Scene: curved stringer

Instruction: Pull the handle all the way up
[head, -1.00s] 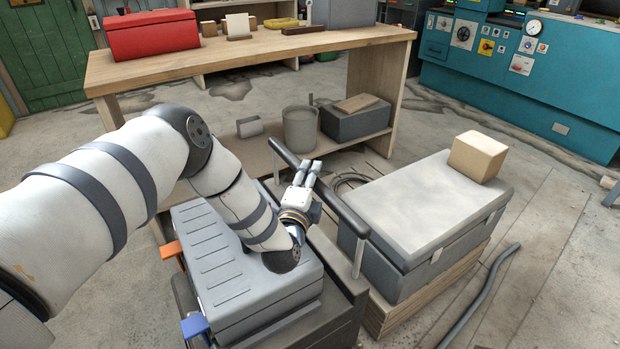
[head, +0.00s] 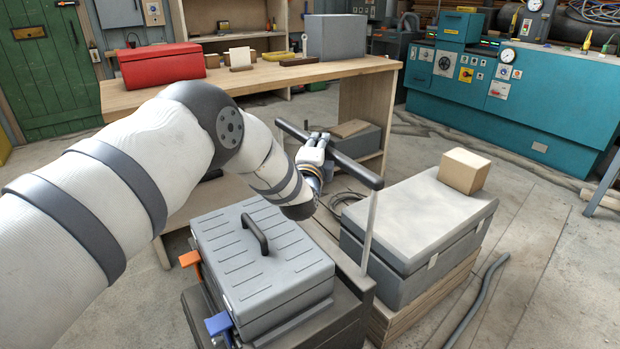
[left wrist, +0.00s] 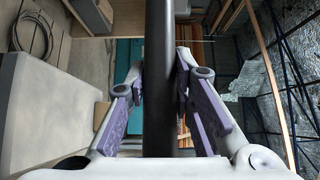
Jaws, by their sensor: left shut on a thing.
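The handle is a long dark bar (head: 357,171) on a thin light post (head: 369,229) that rises from a dark base (head: 352,318) behind a grey ribbed case (head: 270,287). The bar stands well above the base. My left gripper (head: 319,141) is shut around the bar left of its near end. In the left wrist view the bar (left wrist: 159,40) runs upright through the picture, between the two purple-padded fingers (left wrist: 160,85). My forearm and fingers hide part of the bar and the far post. My right gripper is not in view.
A grey chest (head: 412,218) with a cardboard box (head: 463,171) on it stands close right of the handle. A wooden workbench (head: 300,75) with a red toolbox (head: 160,66) is behind. The case has an orange latch (head: 189,259) and a blue latch (head: 218,324).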

